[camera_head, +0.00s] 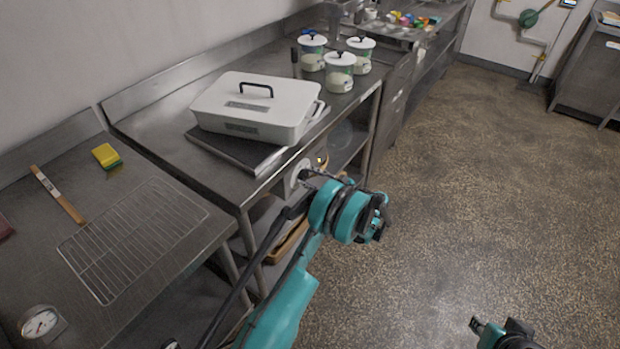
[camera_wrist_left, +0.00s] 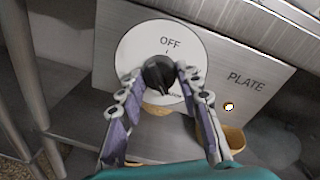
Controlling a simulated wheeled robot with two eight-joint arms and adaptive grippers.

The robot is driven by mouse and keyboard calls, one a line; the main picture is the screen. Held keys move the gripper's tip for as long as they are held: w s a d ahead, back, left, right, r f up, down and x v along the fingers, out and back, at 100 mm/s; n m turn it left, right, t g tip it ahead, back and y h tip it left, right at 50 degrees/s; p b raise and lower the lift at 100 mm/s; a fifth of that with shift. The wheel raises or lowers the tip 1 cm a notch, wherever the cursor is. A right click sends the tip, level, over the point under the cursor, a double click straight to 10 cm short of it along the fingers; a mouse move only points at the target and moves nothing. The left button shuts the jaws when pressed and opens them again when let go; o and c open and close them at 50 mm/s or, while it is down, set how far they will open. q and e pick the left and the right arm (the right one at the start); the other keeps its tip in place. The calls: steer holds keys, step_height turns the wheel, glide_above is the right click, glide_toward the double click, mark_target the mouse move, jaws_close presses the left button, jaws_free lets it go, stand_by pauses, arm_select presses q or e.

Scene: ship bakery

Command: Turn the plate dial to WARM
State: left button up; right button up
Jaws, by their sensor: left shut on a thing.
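The plate dial (camera_wrist_left: 135,50) is a white disc on a metal panel, with OFF at its top and PLATE printed to its right. Its black knob (camera_wrist_left: 158,73) sits at the disc's centre. A small label at the disc's lower right is partly hidden and hard to read. My left gripper (camera_wrist_left: 157,80) is shut on the knob, a finger on each side. In the head view the dial (camera_head: 297,176) is on the front of the counter, mostly behind my left gripper (camera_head: 308,181). My right gripper (camera_head: 483,328) is at the bottom right, away from the dial.
A yellow light (camera_wrist_left: 228,106) shows below PLATE. A white lidded box (camera_head: 215,105) sits on a dark flat plate (camera_head: 215,149) above the dial. Several jars (camera_head: 340,80) stand behind it. A wire rack (camera_head: 130,235) lies on the left counter. The floor at right is clear.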

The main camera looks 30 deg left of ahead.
stand_by(0.5)
arm_select(q)
steer(key=o, duration=1.2)
steer(key=shift+c, duration=0.2)
steer(key=d, duration=1.2)
steer(key=shift+r, duration=0.25)
steer(key=shift+s, duration=0.1)
